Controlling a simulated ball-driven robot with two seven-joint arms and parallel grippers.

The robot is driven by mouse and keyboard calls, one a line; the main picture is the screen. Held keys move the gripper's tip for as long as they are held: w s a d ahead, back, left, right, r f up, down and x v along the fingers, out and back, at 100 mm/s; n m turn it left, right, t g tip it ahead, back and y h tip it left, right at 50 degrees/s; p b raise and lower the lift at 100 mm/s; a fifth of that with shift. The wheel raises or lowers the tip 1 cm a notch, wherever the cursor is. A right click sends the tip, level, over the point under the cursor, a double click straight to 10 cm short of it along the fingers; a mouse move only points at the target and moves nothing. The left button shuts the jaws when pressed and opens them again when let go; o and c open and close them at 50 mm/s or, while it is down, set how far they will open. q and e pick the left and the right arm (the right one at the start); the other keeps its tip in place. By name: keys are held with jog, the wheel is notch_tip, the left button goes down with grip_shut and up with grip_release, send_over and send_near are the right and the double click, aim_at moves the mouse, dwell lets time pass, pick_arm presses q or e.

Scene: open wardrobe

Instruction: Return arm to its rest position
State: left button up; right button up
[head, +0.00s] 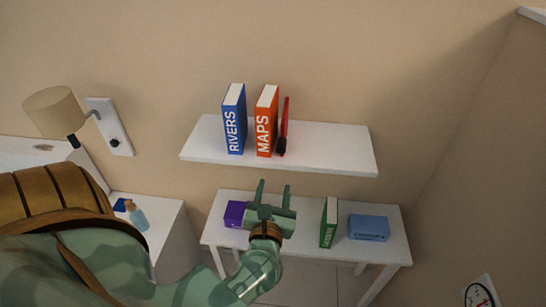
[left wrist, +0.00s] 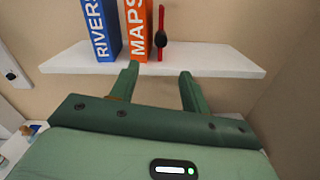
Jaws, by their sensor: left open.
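My left gripper (head: 274,190) is open and empty. In the head view it is raised in front of the low white table, below the wall shelf (head: 335,158). In the left wrist view its two green fingers (left wrist: 158,80) point toward the shelf edge (left wrist: 210,64), apart from each other with nothing between them. My left arm (head: 120,265) reaches in from the lower left of the head view. My right gripper is in neither view.
The shelf holds a blue RIVERS book (head: 234,120), an orange MAPS book (head: 266,122) and a red-and-black brush (head: 284,128). The white table (head: 393,247) holds a purple box (head: 234,214), a green book (head: 329,223) and a blue box (head: 369,228). A lamp (head: 54,110) is at left.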

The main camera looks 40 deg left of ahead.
pick_arm(q)
jog(key=shift+s+d, duration=0.25)
jog(key=shift+s, duration=0.15)
